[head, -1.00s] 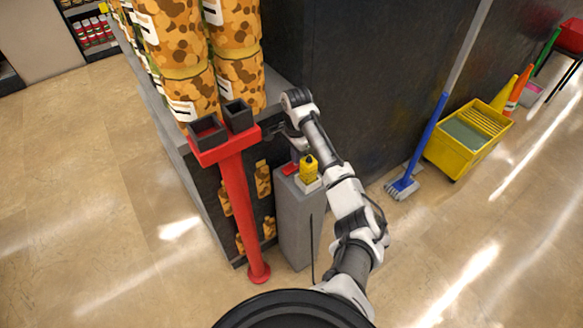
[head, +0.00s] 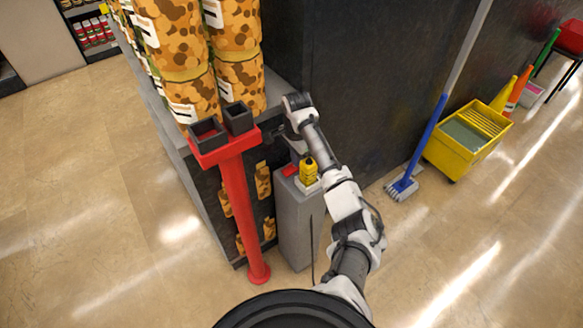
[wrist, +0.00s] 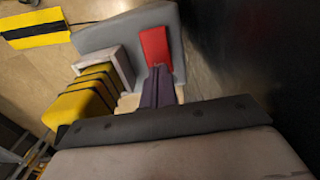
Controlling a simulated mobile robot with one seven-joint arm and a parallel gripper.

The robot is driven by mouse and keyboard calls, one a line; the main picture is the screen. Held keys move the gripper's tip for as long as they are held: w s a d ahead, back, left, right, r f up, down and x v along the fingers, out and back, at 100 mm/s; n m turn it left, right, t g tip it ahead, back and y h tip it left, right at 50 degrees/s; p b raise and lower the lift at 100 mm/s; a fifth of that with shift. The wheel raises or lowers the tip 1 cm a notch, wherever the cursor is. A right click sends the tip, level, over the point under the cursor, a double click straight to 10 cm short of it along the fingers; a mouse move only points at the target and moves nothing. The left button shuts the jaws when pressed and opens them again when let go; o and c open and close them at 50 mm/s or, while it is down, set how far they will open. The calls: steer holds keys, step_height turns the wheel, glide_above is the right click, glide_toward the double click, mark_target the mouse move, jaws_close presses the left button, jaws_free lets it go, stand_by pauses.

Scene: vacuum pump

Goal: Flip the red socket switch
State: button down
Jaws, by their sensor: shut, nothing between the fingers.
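The red socket switch (wrist: 156,48) is a flat red piece on top of a grey pedestal (wrist: 192,75). In the head view the switch (head: 290,170) shows small at the pedestal's back left, beside the yellow pump (head: 308,172). My gripper (wrist: 158,70) is shut and empty, its dark fingers pointing at the switch's near edge in the wrist view. The fingertips look very close to it; I cannot tell whether they touch. The yellow pump with black bands (wrist: 82,100) is just left of the fingers. In the head view my fingertips are mostly hidden by my arm.
A red post with two dark square cups (head: 236,185) stands left of the pedestal. A shelf with orange patterned containers (head: 180,45) is behind it. A dark wall (head: 370,90) rises close on the right. A yellow mop bucket (head: 465,140) and blue-handled mop stand further right.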

step_height(320, 180, up, 6)
steer(key=p, duration=0.6)
steer(key=shift+r, duration=0.25)
